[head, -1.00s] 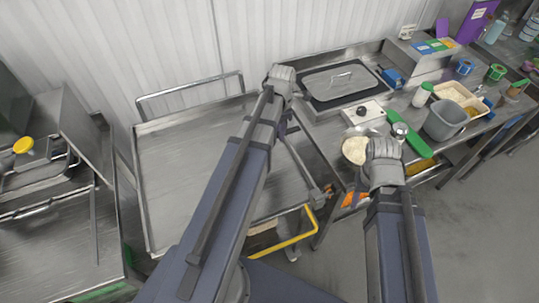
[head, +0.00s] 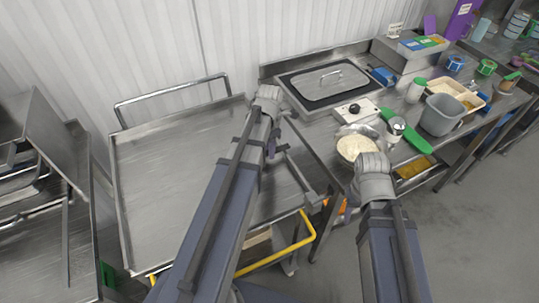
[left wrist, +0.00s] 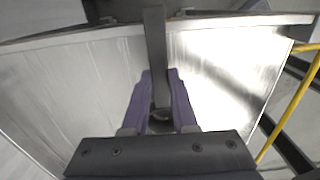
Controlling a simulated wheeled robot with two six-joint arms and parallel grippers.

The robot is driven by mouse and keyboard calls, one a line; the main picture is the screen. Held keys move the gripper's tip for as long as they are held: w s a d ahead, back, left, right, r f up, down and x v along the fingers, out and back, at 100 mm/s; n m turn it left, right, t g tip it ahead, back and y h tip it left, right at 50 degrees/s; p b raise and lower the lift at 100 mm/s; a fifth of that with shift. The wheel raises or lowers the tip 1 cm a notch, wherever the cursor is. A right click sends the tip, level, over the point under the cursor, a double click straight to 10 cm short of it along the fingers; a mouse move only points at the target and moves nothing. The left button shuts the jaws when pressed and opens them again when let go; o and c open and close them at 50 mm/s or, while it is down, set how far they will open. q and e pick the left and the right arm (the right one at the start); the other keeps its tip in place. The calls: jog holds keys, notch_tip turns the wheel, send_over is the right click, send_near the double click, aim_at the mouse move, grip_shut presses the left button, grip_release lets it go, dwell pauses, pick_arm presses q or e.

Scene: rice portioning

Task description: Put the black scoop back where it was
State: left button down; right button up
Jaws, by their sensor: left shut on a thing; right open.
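My left gripper (head: 275,151) is over the right part of the grey metal cart. In the left wrist view its purple fingers (left wrist: 159,88) are shut on a straight dark bar, which looks like the handle of the black scoop (left wrist: 155,45). My right gripper (head: 352,192) is low beside the right-hand counter's front edge. Its fingers are mostly hidden by my arm, and I see nothing held. A metal bowl of white rice (head: 357,147) stands on the counter just beyond it.
The counter holds a lidded pan (head: 325,80), a small white device with a knob (head: 353,110), a green-handled tool (head: 413,140) and a grey bin (head: 442,115). Another metal table (head: 45,245) is at left.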

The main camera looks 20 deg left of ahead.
pick_arm(q)
jog(key=shift+f, duration=0.25)
pick_arm(e)
jog(key=shift+f, duration=0.25)
pick_arm(q)
jog(key=shift+f, duration=0.2)
jog(key=c, duration=0.7)
grip_release()
pick_arm(e)
jog(key=shift+f, duration=0.1)
pick_arm(q)
jog(key=shift+r, duration=0.1)
notch_tip(320, 180, up, 12)
jog(key=p, duration=1.2)
jog(key=s+d+m, duration=0.6)
jog(key=d+m, duration=0.4)
jog(key=m, duration=0.6)
jog(key=s+d+m+y, duration=0.1)
jog(key=s+d+m, duration=0.6)
jog(key=m, duration=0.8)
jog(key=d, duration=0.3)
jog(key=shift+s+d+r+m, duration=0.15)
jog(key=shift+s+d+m, duration=0.1)
jog(key=shift+m, duration=0.15)
pick_arm(e)
notch_tip(320, 180, up, 12)
